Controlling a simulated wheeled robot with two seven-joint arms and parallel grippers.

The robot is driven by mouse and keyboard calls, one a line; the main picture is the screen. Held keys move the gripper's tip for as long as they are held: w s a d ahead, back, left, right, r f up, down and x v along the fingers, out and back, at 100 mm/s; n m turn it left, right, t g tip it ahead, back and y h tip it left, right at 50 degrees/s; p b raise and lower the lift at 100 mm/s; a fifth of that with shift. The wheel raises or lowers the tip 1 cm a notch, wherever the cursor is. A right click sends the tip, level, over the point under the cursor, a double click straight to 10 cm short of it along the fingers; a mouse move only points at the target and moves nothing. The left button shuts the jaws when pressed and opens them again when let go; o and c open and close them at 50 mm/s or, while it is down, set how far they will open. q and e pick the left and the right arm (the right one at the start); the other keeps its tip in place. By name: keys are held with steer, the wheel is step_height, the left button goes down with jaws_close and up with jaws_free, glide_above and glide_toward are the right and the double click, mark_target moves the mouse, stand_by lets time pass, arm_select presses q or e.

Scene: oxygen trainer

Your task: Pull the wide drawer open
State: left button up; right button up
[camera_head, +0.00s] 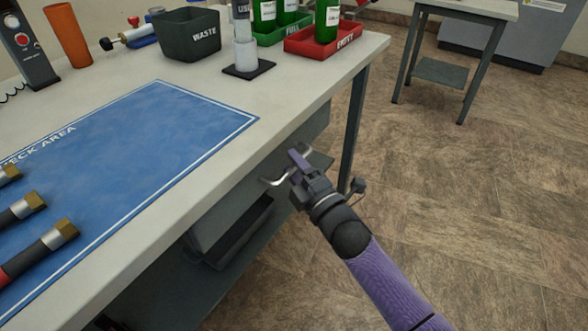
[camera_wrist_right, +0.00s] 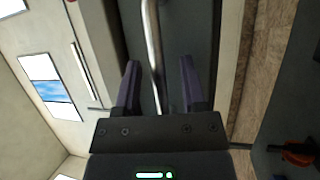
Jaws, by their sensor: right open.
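The grey wide drawer (camera_head: 245,197) is under the front edge of the table, partly covered by my right gripper. Its curved metal handle (camera_head: 275,182) shows just left of the gripper. In the right wrist view the handle bar (camera_wrist_right: 153,45) runs between the two fingers, nearer the left one. My right gripper (camera_head: 293,168) is open at the handle, its fingers on either side of the bar in the wrist view (camera_wrist_right: 160,80). Whether a finger touches the bar I cannot tell. My left gripper is not in view.
The white tabletop (camera_head: 285,90) carries a blue mat (camera_head: 150,130) with several hose ends, a waste bin (camera_head: 190,35), and green and red trays (camera_head: 325,37) with bottles. A dark open compartment (camera_head: 240,235) lies below the drawer.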

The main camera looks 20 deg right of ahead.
jaws_close()
stand_by(1.0)
stand_by(0.4)
